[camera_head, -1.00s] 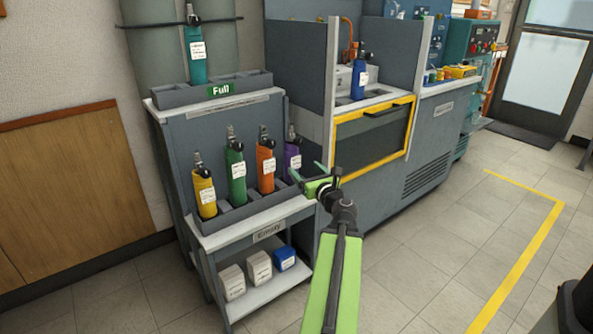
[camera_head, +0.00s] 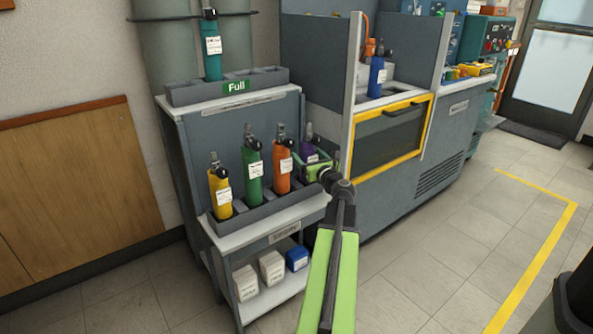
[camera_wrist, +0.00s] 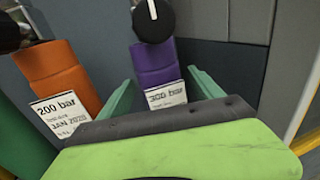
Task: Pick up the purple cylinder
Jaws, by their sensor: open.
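The purple cylinder (camera_head: 309,152) stands upright at the right end of the lower "Empty" rack, partly hidden behind my gripper (camera_head: 305,172). In the wrist view the purple cylinder (camera_wrist: 157,65) has a black knob on top and a white label. My gripper (camera_wrist: 160,92) is open there, with one green finger to the left and one to the right of the cylinder. Whether either finger touches it I cannot tell. The lower part of the cylinder is hidden by my gripper.
An orange cylinder (camera_head: 282,170) stands close left of the purple one, then a green (camera_head: 253,178) and a yellow cylinder (camera_head: 220,192). A teal cylinder (camera_head: 212,55) is in the upper "Full" rack (camera_head: 185,95). A blue cylinder (camera_head: 376,78) stands on the bench to the right.

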